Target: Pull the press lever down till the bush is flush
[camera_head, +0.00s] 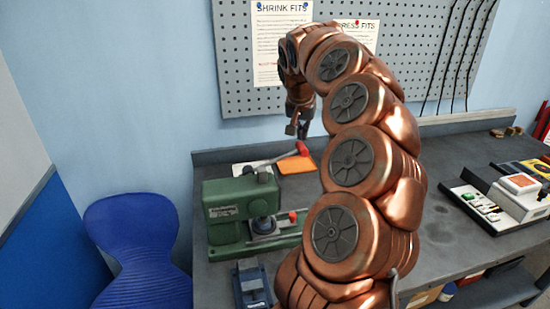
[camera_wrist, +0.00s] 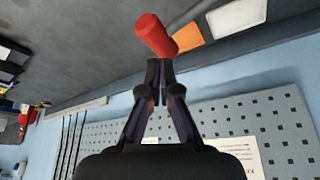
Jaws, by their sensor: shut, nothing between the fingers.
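The green arbor press (camera_head: 232,205) stands at the left of the bench. Its lever (camera_head: 266,162) slants up to the right and ends in a red grip (camera_head: 302,149). The red grip also shows large in the wrist view (camera_wrist: 155,36), just beyond my fingertips. My gripper (camera_head: 297,128) is above the red grip, pointing down. In the wrist view my gripper (camera_wrist: 159,68) is shut and empty, with its tips close to the grip; I cannot tell if they touch. The bush is not clearly visible under the ram.
An orange pad (camera_head: 296,166) and a white sheet lie behind the press. A blue vise-like tool (camera_head: 252,285) is in front. A pegboard (camera_head: 235,60) with notices backs the bench. A tray of devices (camera_head: 480,208) is at the right. A blue chair (camera_head: 140,245) stands left.

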